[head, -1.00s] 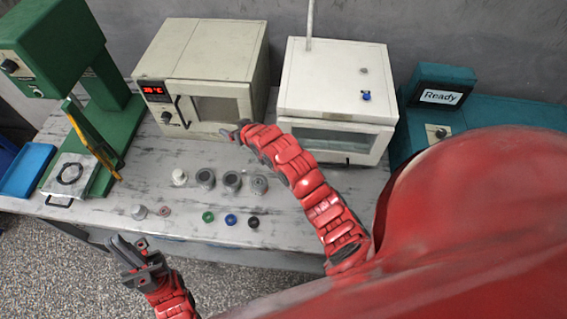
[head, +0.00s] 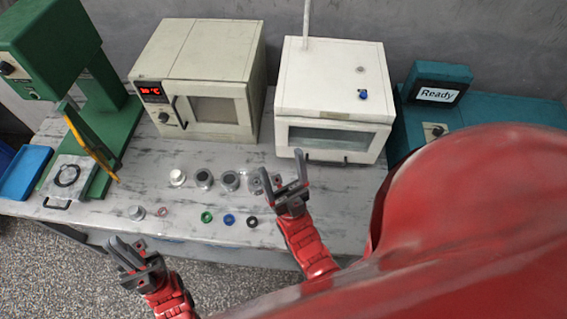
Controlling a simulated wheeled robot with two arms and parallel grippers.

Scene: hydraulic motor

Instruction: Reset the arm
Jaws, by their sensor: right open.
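My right gripper (head: 283,168) is open and empty, fingers pointing up in the picture, in front of the white cabinet. It covers part of the rightmost grey cylinder (head: 254,186). My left gripper (head: 125,248) is off the table's front edge at lower left. Its fingers are seen at a steep angle, so its opening is unclear; I see nothing held in it. My red arms come in from below.
On the table (head: 150,165) stand a white cylinder (head: 177,177), grey cylinders (head: 204,179), and green (head: 207,217), blue (head: 229,219) and black (head: 252,222) rings. Behind are a beige oven (head: 200,75) and white cabinet (head: 335,85); a green press (head: 60,60) stands left.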

